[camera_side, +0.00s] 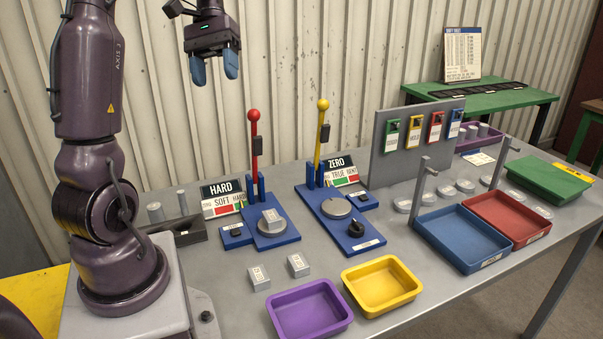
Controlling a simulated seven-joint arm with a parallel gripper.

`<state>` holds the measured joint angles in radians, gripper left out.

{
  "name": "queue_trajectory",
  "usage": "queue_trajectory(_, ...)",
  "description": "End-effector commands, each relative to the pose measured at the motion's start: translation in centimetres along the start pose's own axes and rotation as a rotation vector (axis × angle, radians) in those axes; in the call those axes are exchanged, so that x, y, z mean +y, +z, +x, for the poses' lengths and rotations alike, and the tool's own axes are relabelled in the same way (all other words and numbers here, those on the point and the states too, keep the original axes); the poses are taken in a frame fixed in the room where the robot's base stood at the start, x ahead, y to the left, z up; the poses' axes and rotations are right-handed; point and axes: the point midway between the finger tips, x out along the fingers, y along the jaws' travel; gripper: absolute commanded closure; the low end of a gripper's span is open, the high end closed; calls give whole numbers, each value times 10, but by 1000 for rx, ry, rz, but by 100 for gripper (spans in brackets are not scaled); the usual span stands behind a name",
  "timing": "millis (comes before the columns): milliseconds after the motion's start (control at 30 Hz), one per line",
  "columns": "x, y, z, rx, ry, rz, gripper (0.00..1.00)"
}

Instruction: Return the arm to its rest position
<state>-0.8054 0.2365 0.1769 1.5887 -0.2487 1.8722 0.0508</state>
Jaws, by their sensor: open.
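My gripper (214,68) is at the top of the side view, left of centre. It points down with two blue fingertips spread apart and nothing between them. It hangs in front of the corrugated wall, above the table and clear of everything on it. My arm's base stands at the left end of the grey table (232,288). The middle of my arm is cut off by the top edge of the picture.
Two blue testers with a red-knobbed lever (254,150) and a yellow-knobbed lever (321,135) stand upright below and right of my gripper. Purple (310,310), yellow (382,286), blue (462,240) and red (507,219) trays lie along the front. A tagged panel (415,140) stands behind.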

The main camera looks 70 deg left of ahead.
Motion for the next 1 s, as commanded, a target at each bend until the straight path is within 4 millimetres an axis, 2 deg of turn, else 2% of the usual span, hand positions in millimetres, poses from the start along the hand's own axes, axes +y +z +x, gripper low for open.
queue_trajectory(133,-3,-11,3,58,-11,-10,42)
queue_trajectory(233,-8,-22,17,116,-33,-23,42)
queue_trajectory(367,7,-15,40,256,-102,51,42)
queue_trajectory(567,48,17,76,485,-206,289,42)
queue_trajectory(700,76,54,107,649,-255,532,42)
queue_trajectory(900,94,105,144,797,-267,848,42)
queue_trajectory(1000,97,124,153,819,-260,948,42)
